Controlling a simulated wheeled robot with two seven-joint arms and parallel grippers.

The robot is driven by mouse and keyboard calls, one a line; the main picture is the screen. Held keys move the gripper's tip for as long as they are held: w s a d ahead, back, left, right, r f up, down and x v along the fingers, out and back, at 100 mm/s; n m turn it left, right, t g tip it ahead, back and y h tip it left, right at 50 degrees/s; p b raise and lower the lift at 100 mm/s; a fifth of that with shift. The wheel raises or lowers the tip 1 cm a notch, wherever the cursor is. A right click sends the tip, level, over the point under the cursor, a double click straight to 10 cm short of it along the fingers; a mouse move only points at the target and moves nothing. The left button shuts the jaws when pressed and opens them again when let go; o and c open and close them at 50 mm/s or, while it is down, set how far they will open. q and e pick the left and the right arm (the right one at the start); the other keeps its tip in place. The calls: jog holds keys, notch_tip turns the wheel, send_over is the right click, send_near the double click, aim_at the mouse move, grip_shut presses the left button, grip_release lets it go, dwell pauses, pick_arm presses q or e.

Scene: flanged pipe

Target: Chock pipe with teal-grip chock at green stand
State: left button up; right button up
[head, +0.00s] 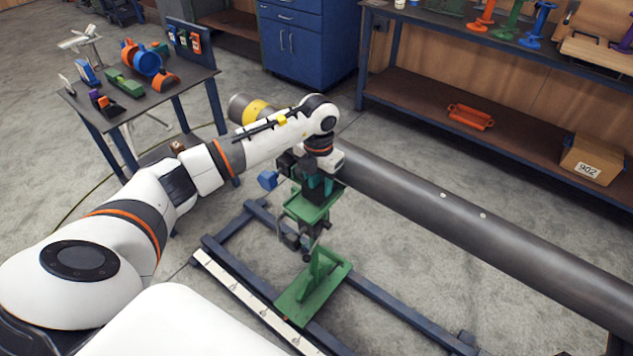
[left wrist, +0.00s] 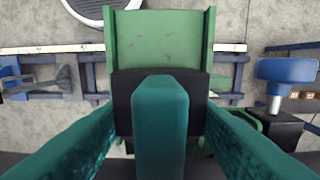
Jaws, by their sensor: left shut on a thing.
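My left gripper (head: 318,178) is shut on the teal-grip chock, low beside the pipe. In the left wrist view the teal grip (left wrist: 160,125) stands between the fingers, with the dark chock body (left wrist: 122,92) under it. The green stand (head: 309,206) is directly below the gripper; its green plate (left wrist: 160,38) fills the middle of the wrist view. The chock overlaps the plate's near part, but I cannot tell whether they touch. The long grey pipe (head: 430,195) runs from the gripper towards the lower right; my arm hides part of it. My right gripper is not in view.
A blue knob (head: 268,180) sticks out left of the stand. A green triangular bracket (head: 318,277) and blue floor rails (head: 385,297) lie in front. A table (head: 185,92) with coloured parts stands back left, and a workbench (head: 470,60) behind the pipe.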

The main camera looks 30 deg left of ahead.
pick_arm(q)
jog(key=shift+w+b, duration=0.45)
jog(key=shift+w, duration=0.35)
jog(key=o, duration=1.2)
jog(key=shift+c, duration=0.2)
jog(key=shift+r, duration=0.1)
jog(key=shift+s+r+p, duration=0.2)
jog(key=shift+r+p, duration=0.65)
jog(key=shift+r, duration=0.3)
jog(key=shift+s+r+p, duration=0.15)
jog(key=shift+r+p, duration=0.75)
jog(key=shift+r, duration=0.25)
jog(key=shift+s+r+p, duration=0.2)
jog(key=shift+r+p, duration=0.65)
jog(key=shift+r, duration=0.3)
jog(key=shift+s+f, duration=0.1)
jog(key=shift+f, duration=0.05)
